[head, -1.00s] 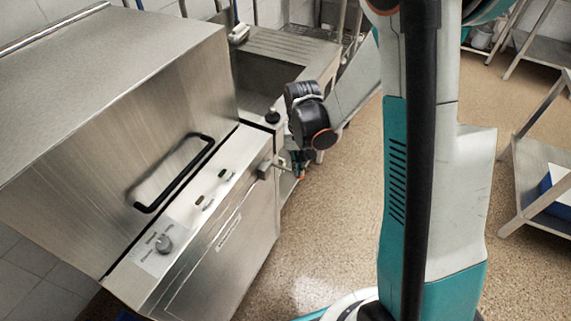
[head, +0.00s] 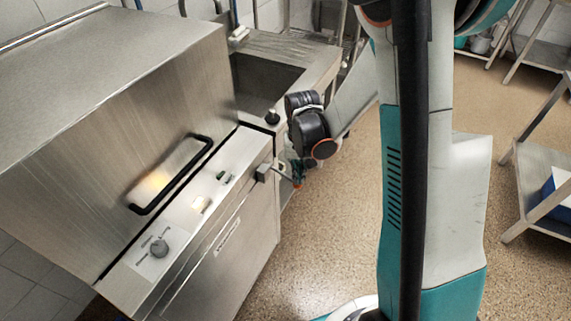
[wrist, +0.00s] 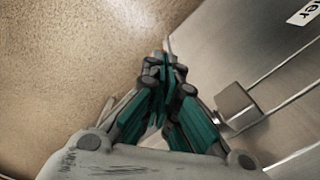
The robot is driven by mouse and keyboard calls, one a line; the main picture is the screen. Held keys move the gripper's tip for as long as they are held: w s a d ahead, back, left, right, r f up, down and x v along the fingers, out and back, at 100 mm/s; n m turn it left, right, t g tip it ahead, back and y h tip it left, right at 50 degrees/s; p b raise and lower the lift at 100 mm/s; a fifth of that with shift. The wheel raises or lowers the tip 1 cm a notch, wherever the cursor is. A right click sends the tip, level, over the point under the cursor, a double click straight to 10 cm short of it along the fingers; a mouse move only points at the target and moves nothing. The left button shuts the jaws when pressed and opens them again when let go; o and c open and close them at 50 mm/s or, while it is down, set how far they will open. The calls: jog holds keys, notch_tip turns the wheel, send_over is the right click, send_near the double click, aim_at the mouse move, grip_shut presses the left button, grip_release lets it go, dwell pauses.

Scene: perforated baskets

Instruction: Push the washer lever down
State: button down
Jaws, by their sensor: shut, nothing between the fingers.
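The washer (head: 205,235) is a steel box machine at the left. Its lever (head: 284,177) is a thin rod coming from a grey block (head: 263,172) at the right end of the front panel, and it slopes down to the right. In the wrist view the grey block (wrist: 237,104) is right of my fingers; the rod is mostly hidden. My gripper (head: 298,180) is at the outer end of the rod, pointing down. It is shut and empty, with its teal fingers together in the wrist view (wrist: 161,58). I cannot tell whether it touches the rod.
A sink (head: 262,80) stands behind. The floor (head: 325,235) right of the washer is clear. A steel shelf (head: 540,165) is at the far right.

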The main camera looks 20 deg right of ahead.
notch_tip(320, 180, up, 12)
jog(key=p, duration=0.8)
dwell(0.5)
jog(key=s+a+r+n+t, duration=0.3)
jog(key=s+r+t, duration=0.4)
jog(key=s+r, duration=0.9)
notch_tip(320, 180, up, 4)
jog(key=shift+f, duration=0.1)
